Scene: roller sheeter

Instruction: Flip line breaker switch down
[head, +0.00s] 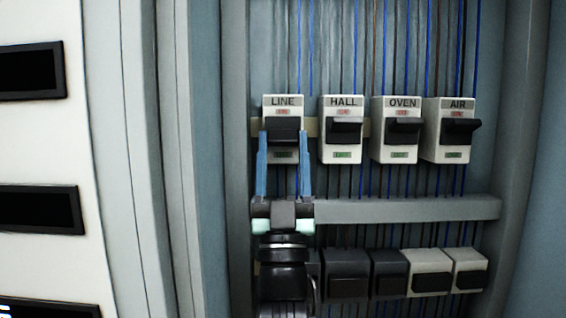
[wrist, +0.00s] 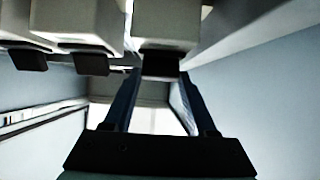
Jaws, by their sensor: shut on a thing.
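The LINE breaker (head: 283,104) is a white block at the left end of the upper row, with a black switch lever (head: 283,124). My gripper (head: 284,138) comes up from below, its two blue fingers on either side of the lever, shut on it. In the wrist view the fingertips (wrist: 160,75) reach the black lever (wrist: 162,64) under the white breaker body (wrist: 165,25). The exact contact on the lever is partly hidden by the fingers. The LINE lever looks level with or slightly above the neighbouring levers.
The HALL (head: 342,104), OVEN (head: 396,104) and AIR (head: 448,106) breakers stand close to the right. A grey rail (head: 410,210) runs below them. A lower row of dark and white breakers (head: 430,259) sits beneath. The cabinet wall (head: 236,150) is close on the left.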

